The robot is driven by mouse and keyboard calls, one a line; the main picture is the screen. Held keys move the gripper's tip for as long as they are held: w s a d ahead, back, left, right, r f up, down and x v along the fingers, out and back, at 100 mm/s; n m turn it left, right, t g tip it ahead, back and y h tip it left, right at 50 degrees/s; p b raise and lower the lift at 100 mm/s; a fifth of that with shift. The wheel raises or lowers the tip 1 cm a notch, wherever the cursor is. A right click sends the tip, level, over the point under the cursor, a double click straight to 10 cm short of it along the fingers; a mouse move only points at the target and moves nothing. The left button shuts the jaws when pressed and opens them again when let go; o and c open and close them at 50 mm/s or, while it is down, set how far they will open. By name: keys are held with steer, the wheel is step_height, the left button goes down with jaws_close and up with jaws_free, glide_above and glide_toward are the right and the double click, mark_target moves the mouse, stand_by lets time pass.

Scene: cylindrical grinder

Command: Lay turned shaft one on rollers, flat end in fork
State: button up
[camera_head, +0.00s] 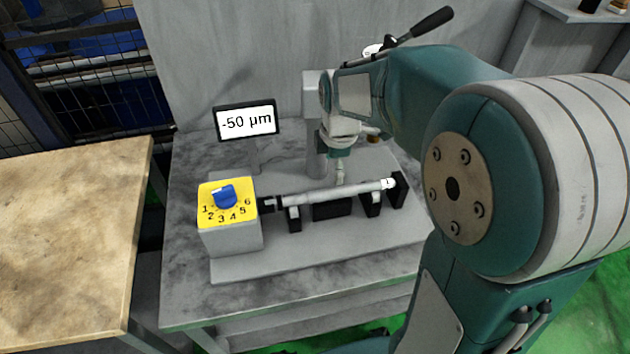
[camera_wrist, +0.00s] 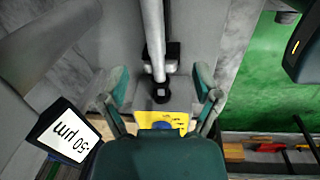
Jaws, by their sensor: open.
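The turned shaft one (camera_head: 335,193) is a long grey stepped bar with a white "1" label at its right end. It lies level across the black roller supports (camera_head: 294,218). Its left end meets the dark fork (camera_head: 268,204) beside the yellow dial box; I cannot tell how deeply the flat sits in it. In the wrist view the shaft (camera_wrist: 153,35) runs down to the dark fork (camera_wrist: 159,93). My gripper (camera_head: 340,180) is over the shaft's middle. Its fingers are spread to both sides of the shaft, apart from it, in the wrist view (camera_wrist: 162,88).
The grey box with a yellow dial face (camera_head: 228,204) and blue knob stands left of the shaft. A display (camera_head: 246,121) reads -50 µm behind it. A grey post (camera_head: 312,125) stands behind the shaft. A tan table (camera_head: 70,240) is at the left.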

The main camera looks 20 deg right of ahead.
glide_above(330, 190)
steer(key=s+d, duration=0.1)
step_height(330, 190, down, 5)
steer(key=shift+s+d+f, duration=0.1)
steer(key=shift+s+d, duration=0.05)
steer(key=shift+f, duration=0.3)
steer(key=f, duration=0.1)
steer(key=a+f, duration=0.1)
steer(key=f, duration=0.1)
steer(key=w+f, duration=0.1)
steer(key=f, duration=0.1)
steer(key=shift+w+a, duration=0.1)
steer(key=shift+a, duration=0.05)
steer(key=shift+d+f, duration=0.15)
steer(key=shift+d, duration=0.2)
steer(key=shift+a, duration=0.3)
jaws_close()
steer(key=shift+w, duration=0.1)
